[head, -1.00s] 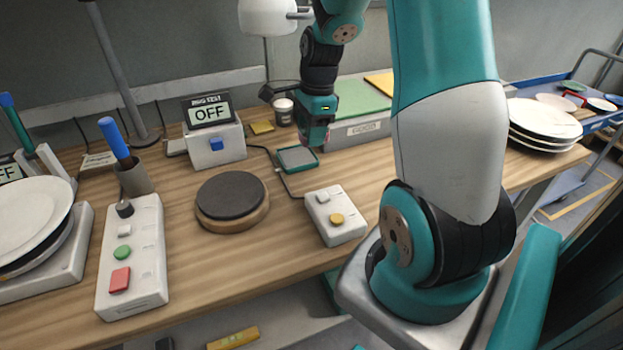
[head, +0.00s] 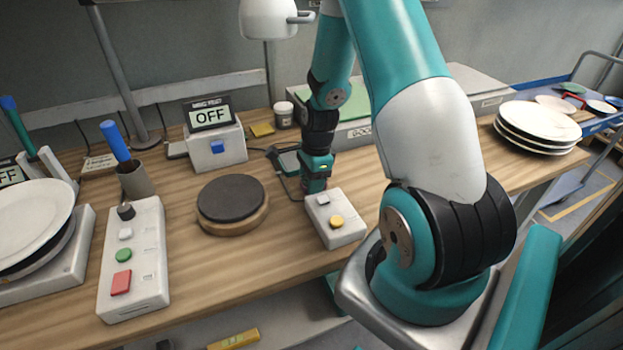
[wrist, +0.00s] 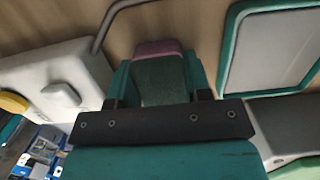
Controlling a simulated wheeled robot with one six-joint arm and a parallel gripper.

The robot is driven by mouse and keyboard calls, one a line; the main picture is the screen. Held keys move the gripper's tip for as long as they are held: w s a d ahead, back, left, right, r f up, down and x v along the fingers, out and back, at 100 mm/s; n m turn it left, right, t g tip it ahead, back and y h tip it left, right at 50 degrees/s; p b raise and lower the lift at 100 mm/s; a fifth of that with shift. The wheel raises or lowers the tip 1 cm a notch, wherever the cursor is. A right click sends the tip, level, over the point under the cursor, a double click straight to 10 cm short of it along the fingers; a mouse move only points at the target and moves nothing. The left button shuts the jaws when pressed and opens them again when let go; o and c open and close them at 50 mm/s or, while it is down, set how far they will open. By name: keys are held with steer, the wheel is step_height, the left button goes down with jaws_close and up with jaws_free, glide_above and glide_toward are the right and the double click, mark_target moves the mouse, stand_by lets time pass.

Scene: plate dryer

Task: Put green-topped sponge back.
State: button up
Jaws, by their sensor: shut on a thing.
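My gripper (head: 316,190) is low over the table, just behind the small white box with a yellow button. In the wrist view my gripper (wrist: 160,80) is shut on a small block with a dark green face and a pink end, which looks like the green-topped sponge (wrist: 163,75). The block sits between the two teal fingers. In the head view the gripper mostly hides it. A teal-rimmed tray with a grey inside (wrist: 275,50) lies to the right of the fingers in the wrist view; in the head view the tray (head: 284,162) is partly behind my gripper.
The white button box (head: 335,218) stands close in front of my gripper. A round dark pad (head: 231,197) is to its left, and a box reading OFF (head: 215,145) is behind that. A white jar (head: 284,114) stands behind. Plates (head: 540,122) are stacked at right.

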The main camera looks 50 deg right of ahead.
steer(key=shift+f, duration=0.1)
steer(key=o, duration=0.5)
steer(key=shift+f, duration=0.1)
steer(key=o, duration=0.5)
steer(key=shift+c, duration=0.2)
step_height(320, 180, up, 12)
steer(key=d+b, duration=0.1)
steer(key=s+a+r+n+y, duration=0.1)
steer(key=a+r+n, duration=0.3)
steer(key=a+n, duration=0.4)
steer(key=s+a+r+n, duration=0.1)
steer(key=a+r+n, duration=0.35)
steer(key=a, duration=0.55)
steer(key=s+a+r+n+y, duration=0.1)
steer(key=s+a+r+n, duration=0.1)
steer(key=s+a+n, duration=0.5)
steer(key=s+a+r+n+y, duration=0.1)
steer(key=s+a+r+n, duration=0.1)
steer(key=s+a+n, duration=0.5)
steer(key=n, duration=0.4)
steer(key=shift+r+g, duration=0.3)
steer(key=shift+r, duration=0.1)
